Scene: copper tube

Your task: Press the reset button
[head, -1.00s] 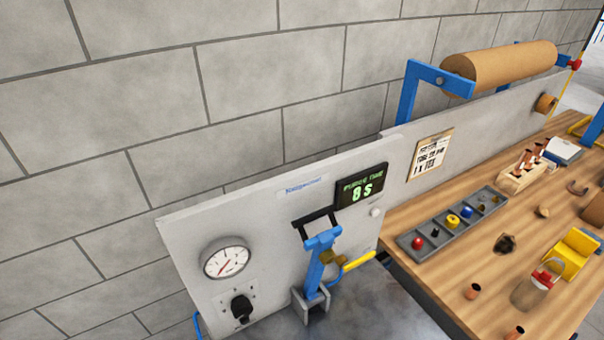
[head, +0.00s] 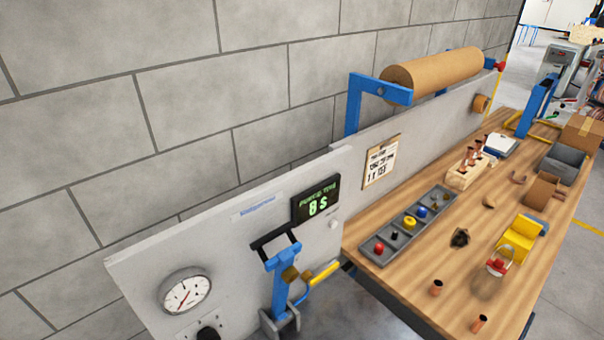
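A grey upright panel (head: 236,262) stands at the lower left in the head view. A dark display (head: 316,199) on it shows green text reading "8 S". A small round whitish knob or button (head: 333,224) sits just below the display's right side; no label on it is readable, so I cannot tell if it is the reset button. Left of it are a white dial gauge (head: 185,290) and a black rotary knob (head: 208,334), partly cut off by the bottom edge. Neither of my grippers is in view.
A blue stand with a black bar (head: 281,270) and a yellow-handled tool (head: 323,274) stand before the panel. The wooden bench (head: 410,290) holds a grey parts tray (head: 412,225), copper pieces (head: 437,288) and a yellow item (head: 518,240). A brown roll (head: 432,72) hangs behind.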

